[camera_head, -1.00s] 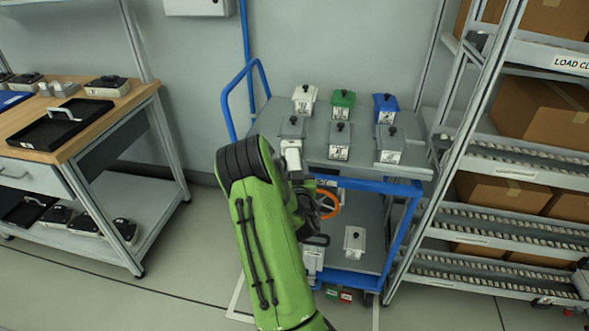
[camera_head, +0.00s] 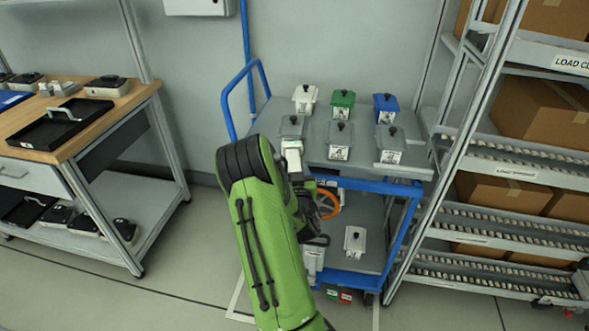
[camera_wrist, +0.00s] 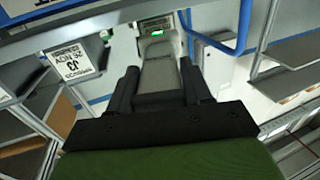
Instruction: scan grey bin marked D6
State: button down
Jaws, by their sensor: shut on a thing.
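My gripper (camera_wrist: 158,85) is shut on a grey handheld scanner (camera_wrist: 158,68), which has a small green-lit display at its far end. In the head view the pale scanner (camera_head: 291,148) shows just beyond my green arm, close to the front of the left grey bin (camera_head: 292,127). The middle grey bin (camera_head: 340,140) and right grey bin (camera_head: 390,142) stand in the same front row on the cart top. Their front labels are too small to read, so I cannot tell which is D6. A white label (camera_wrist: 73,63) shows upside down in the wrist view.
White (camera_head: 304,97), green (camera_head: 342,102) and blue (camera_head: 385,106) bins stand behind the grey row. Another bin (camera_head: 355,240) is on the lower shelf of the blue-framed cart (camera_head: 400,172). A carton rack (camera_head: 500,150) stands close on the right; a workbench (camera_head: 95,125) is at left.

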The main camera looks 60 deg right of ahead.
jog(key=b+v, duration=0.2)
jog(key=v, duration=0.5)
jog(key=shift+b, duration=0.35)
jog(key=shift+a, duration=0.15)
